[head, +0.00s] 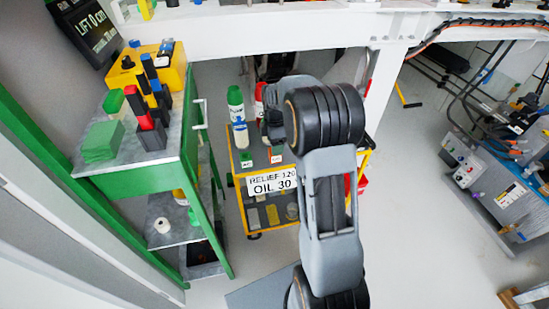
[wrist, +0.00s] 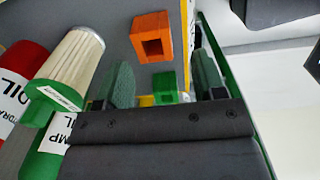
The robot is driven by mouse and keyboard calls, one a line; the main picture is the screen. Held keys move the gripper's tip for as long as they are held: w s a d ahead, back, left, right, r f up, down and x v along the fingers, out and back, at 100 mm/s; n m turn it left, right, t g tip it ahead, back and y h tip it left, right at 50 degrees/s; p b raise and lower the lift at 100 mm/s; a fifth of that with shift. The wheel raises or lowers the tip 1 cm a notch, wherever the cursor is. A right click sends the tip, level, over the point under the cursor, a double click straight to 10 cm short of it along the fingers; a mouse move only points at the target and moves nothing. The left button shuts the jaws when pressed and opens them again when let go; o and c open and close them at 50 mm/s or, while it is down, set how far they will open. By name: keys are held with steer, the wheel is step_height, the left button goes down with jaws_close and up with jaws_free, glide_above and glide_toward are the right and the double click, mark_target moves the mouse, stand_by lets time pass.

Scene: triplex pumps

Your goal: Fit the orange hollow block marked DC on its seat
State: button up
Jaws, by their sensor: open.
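The orange hollow block (wrist: 153,38) shows in the wrist view, on a grey surface beyond my fingertips, its square opening facing the camera. No DC marking is readable on it there. In the head view a small orange-red block (head: 277,151) sits on the yellow cart top behind a white tag. My gripper (wrist: 166,78) is open, its two dark green-grey fingers apart. The orange block lies ahead of the fingers, apart from them. A green block (wrist: 164,82) shows between the fingers, nearer the palm. My arm hides part of the cart in the head view. I cannot pick out the seat.
The yellow cart (head: 237,193) carries a green-capped bottle (head: 236,105) and a red bottle (head: 260,100). A pale pleated filter (wrist: 72,62) stands left of my fingers. A green-framed bench (head: 160,168) with blocks stands left. A pump unit (head: 500,190) stands right; open floor lies between.

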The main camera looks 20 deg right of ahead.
mark_target(273, 159)
steer(key=shift+w+d+f+b, duration=0.1)
steer(key=shift+f+b, duration=0.45)
steer(key=shift+f, duration=0.95)
steer(key=shift+w+f+b, duration=0.1)
steer(key=shift+f+b, duration=0.45)
steer(key=shift+f, duration=0.95)
steer(key=shift+s, duration=0.1)
steer(key=c, duration=0.9)
